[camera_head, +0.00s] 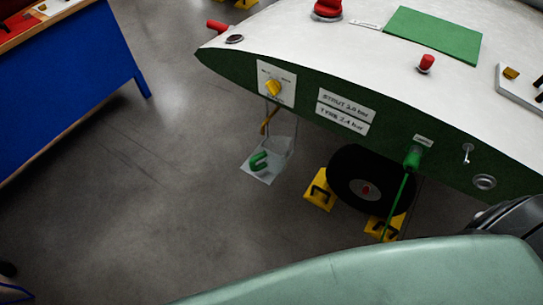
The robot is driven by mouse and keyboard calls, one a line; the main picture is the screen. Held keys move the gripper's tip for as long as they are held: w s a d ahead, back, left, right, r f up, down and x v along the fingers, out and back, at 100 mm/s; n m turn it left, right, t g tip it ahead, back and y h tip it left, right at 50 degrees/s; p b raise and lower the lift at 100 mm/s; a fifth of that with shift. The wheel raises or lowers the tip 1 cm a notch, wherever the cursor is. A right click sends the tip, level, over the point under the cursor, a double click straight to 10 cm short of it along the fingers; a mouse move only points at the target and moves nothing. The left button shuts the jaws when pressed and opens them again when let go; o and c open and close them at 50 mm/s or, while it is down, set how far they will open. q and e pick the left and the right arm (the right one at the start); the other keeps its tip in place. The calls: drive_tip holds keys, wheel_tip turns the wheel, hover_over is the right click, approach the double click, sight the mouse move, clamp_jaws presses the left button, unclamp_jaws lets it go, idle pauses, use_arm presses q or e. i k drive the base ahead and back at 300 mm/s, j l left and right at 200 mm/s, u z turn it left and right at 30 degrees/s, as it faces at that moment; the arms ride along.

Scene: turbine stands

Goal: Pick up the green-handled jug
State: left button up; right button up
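A green C-shaped handle (259,161) shows low beside the near side of the green and white body, under its yellow knob. It appears to belong to a clear, see-through jug (282,142), whose outline is faint. A pale grey flat patch lies around the handle; I cannot tell whether it is a tray or part of the jug. Neither of my grippers is in view.
The green and white body (400,110) overhangs a black wheel (368,182) with yellow chocks (320,188). A green hose (398,200) hangs from its side. A blue bench (75,85) stands at left. The grey floor between is clear.

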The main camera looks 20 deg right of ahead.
sight(275, 155)
drive_tip(key=i+j+z, duration=0.15)
drive_tip(key=j+z, duration=0.25)
drive_tip(key=i+j+z, duration=0.1)
drive_tip(key=j+z, duration=0.3)
drive_tip(key=j, duration=0.2)
drive_tip(key=j+z, duration=0.4)
drive_tip(key=j, duration=0.15)
